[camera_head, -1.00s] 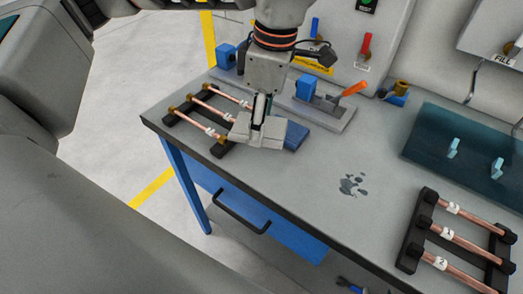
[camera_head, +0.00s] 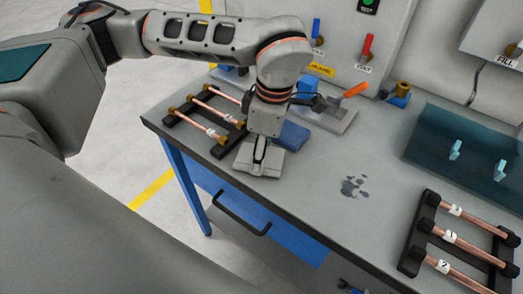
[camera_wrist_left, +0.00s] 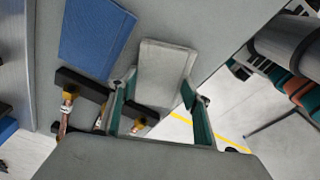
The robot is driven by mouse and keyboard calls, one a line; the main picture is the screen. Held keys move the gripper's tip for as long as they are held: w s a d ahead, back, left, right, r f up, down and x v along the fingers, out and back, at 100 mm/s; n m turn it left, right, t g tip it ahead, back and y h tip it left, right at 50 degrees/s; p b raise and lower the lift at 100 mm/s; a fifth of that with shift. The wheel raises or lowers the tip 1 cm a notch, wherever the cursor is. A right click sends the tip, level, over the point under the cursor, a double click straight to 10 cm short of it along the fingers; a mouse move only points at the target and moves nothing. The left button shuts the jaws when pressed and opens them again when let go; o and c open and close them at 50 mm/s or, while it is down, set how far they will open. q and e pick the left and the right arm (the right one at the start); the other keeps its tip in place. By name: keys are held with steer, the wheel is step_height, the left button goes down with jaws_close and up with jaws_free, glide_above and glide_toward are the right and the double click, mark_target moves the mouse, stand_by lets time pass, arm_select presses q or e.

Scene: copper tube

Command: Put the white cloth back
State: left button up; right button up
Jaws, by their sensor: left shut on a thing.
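The white cloth (camera_head: 262,164), a folded pale grey-white pad, is under my left gripper (camera_head: 259,155) near the table's front edge. It looks flat, at or just above the tabletop; I cannot tell whether it touches. In the left wrist view the cloth (camera_wrist_left: 165,72) shows between the two fingers of my left gripper (camera_wrist_left: 158,108), which is shut on it. A blue folded cloth or pad (camera_head: 292,136) lies right behind the white cloth. My right gripper is not in view.
A black rack with copper tubes (camera_head: 207,112) stands close on the left. Another tube rack (camera_head: 455,240) is at the right. A dark wet patch (camera_head: 354,186) marks the middle of the table (camera_head: 320,205). A fixture with an orange handle (camera_head: 355,90) stands behind.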

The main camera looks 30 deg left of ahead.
mark_target(268, 158)
arm_select(q)
steer(key=shift+f, duration=0.15)
steer(key=o, duration=1.1)
steer(key=r, duration=0.4)
steer(key=d+r, duration=0.1)
steer(key=r, duration=0.7)
steer(key=shift+w+d+r, duration=0.15)
steer(key=shift+d, duration=0.05)
